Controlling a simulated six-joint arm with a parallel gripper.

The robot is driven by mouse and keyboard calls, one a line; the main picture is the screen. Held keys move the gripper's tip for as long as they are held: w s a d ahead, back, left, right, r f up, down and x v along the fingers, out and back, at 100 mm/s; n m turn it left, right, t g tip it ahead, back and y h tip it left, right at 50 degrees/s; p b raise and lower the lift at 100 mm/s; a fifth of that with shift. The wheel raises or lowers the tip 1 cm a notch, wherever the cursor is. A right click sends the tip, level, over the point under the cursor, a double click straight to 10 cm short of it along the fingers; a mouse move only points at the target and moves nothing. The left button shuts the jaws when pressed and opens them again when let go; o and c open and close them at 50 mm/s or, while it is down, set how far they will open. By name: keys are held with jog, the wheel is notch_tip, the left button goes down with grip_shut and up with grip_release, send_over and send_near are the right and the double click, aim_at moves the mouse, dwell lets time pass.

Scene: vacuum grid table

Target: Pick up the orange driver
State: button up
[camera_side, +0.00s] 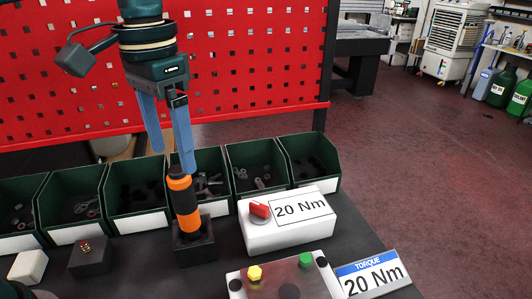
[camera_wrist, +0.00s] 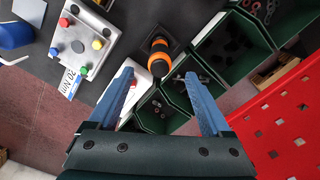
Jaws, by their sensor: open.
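The orange driver (camera_side: 183,200), orange with black bands, stands upright in a dark square holder (camera_side: 195,244) on the dark table. In the wrist view the driver (camera_wrist: 159,62) is seen from above, ahead of and between my fingers. My gripper (camera_side: 165,162) has two blue fingers and is open and empty. In the side view one fingertip overlaps the top of the driver; I cannot tell whether it touches. In the wrist view the gripper (camera_wrist: 158,80) has its fingers wide apart, with the driver beyond the tips.
Green bins (camera_side: 256,168) with small parts line the table's back, below a red perforated panel (camera_side: 230,60). A white box (camera_side: 285,232) with a red knob and "20 Nm" stands right of the driver. A plate with coloured knobs (camera_side: 283,283) and a torque sign (camera_side: 372,274) lie in front.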

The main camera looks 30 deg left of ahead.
aim_at(185, 205)
jog(key=shift+f, duration=5.95)
grip_shut()
